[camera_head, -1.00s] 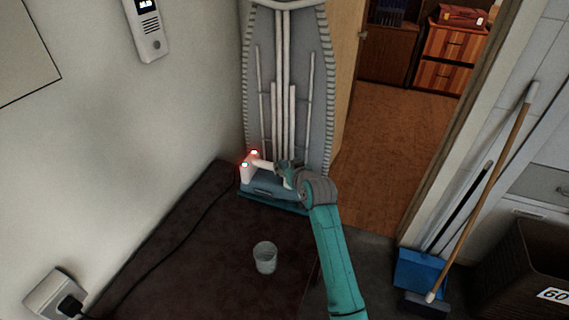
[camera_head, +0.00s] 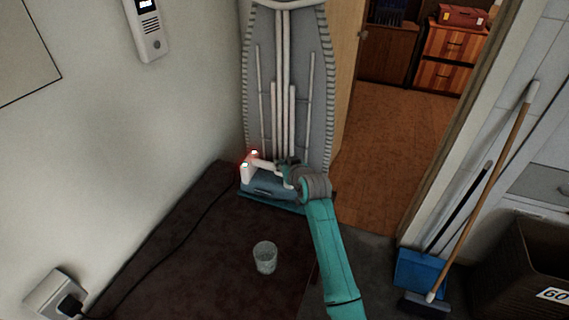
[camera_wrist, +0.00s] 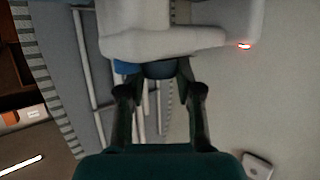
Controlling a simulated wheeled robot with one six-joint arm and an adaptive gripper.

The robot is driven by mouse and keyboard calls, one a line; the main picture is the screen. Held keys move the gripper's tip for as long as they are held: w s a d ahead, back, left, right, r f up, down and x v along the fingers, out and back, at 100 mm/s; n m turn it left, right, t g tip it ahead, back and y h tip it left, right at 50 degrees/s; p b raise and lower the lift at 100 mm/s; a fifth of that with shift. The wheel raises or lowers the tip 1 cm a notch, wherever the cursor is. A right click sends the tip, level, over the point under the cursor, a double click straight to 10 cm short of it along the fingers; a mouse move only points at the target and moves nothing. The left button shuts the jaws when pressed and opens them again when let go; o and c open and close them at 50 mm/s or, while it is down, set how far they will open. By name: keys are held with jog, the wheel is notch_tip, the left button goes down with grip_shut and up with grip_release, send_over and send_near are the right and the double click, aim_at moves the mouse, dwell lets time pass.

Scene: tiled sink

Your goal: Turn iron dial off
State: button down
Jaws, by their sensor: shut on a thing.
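The iron (camera_head: 264,182) is white and blue-grey and stands on the dark floor in front of the ironing board, with red lights lit at its left end. In the wrist view the iron's white body (camera_wrist: 165,35) fills the top, with one red light at the right. A dark round dial (camera_wrist: 160,69) shows under the white body, between my fingertips. My gripper (camera_wrist: 158,82) is shut on the dial. In the head view my gripper (camera_head: 288,168) is at the iron's right side, partly hidden by my wrist.
An ironing board (camera_head: 286,90) stands upright behind the iron. A cup (camera_head: 265,257) is on the floor in front. A black cord (camera_head: 165,243) runs from the iron to a wall socket (camera_head: 55,296). A broom (camera_head: 480,200) and blue dustpan (camera_head: 418,270) are at the right.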

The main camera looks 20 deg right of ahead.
jog(key=shift+n+y, duration=0.3)
jog(key=shift+y, duration=0.1)
jog(key=n+y, duration=0.2)
jog(key=shift+w+d+g+y, duration=0.1)
jog(key=shift+d+g+y, duration=0.2)
jog(key=shift+g, duration=0.1)
jog(key=n+g+y, duration=0.1)
jog(key=n+y, duration=0.1)
jog(key=n+g+y, duration=0.2)
jog(key=shift+w+d+r+n+y, duration=0.1)
jog(key=shift+w+n+y, duration=0.05)
jog(key=shift+n+y, duration=0.2)
jog(key=n+g+y, duration=0.2)
jog(key=n+g, duration=0.1)
jog(key=n, duration=0.1)
jog(key=shift+w+y, duration=0.1)
jog(key=shift+y, duration=0.15)
jog(key=shift+n+g+y, duration=0.3)
jog(key=shift+n+g, duration=0.45)
jog(key=shift+g, duration=0.35)
jog(key=shift+n+g, duration=0.6)
jog(key=shift+g, duration=0.1)
jog(key=c, duration=0.7)
grip_release()
jog(key=shift+w+f, duration=0.1)
jog(key=shift+f, duration=0.1)
jog(key=shift+c, duration=0.2)
